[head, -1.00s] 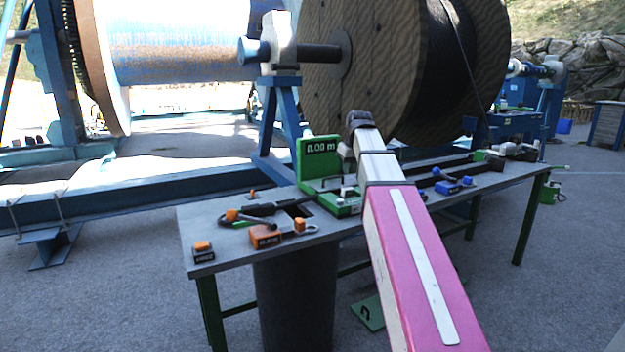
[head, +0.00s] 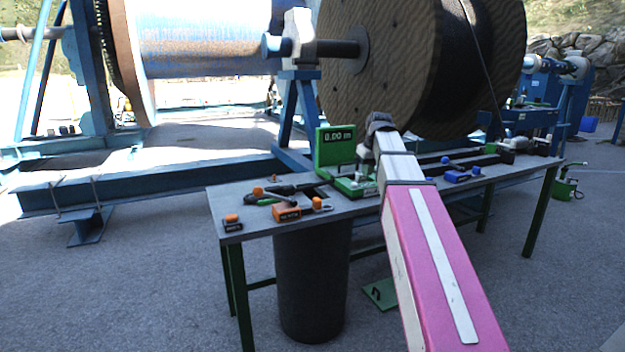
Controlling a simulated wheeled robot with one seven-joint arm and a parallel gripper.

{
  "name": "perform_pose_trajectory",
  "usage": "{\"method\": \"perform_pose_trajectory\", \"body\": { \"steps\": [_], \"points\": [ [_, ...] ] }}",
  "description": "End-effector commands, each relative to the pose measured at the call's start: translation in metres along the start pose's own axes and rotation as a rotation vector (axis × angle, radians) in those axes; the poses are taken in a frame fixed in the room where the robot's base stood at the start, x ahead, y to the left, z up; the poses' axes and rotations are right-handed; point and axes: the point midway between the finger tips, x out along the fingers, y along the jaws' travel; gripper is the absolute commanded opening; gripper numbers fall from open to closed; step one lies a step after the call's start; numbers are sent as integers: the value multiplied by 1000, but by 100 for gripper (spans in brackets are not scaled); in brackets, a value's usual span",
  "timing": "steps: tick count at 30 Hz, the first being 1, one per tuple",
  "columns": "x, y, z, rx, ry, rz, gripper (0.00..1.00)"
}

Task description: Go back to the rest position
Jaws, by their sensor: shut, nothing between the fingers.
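My pink and white arm reaches forward over the workbench (head: 262,226) from the lower right. My gripper (head: 366,153) is at its far end, beside the green measuring device (head: 335,146), whose display reads 0.00 m. The gripper is small in view and its fingertips are mostly hidden by the wrist. It looks shut, and no held object shows. I cannot tell whether it touches the device.
The bench holds an orange-marked tool (head: 287,213), a small dark block with an orange top (head: 232,223) and a blue tool (head: 457,176). A large wooden cable reel (head: 385,60) stands behind. A dark bin (head: 312,290) is below. Open floor lies at left.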

Motion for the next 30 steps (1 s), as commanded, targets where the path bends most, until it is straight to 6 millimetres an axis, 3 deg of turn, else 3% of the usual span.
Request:
{"method": "perform_pose_trajectory", "body": {
  "steps": [8, 14, 23, 30],
  "points": [
    [36, -4, 20, 35, -23, 0, 0],
    [76, -10, 44, 76, -49, 1, 0],
    [166, -28, 113, 176, -115, 10, 0],
    [231, -46, 176, 256, -171, 23, 0]
  ]
}}
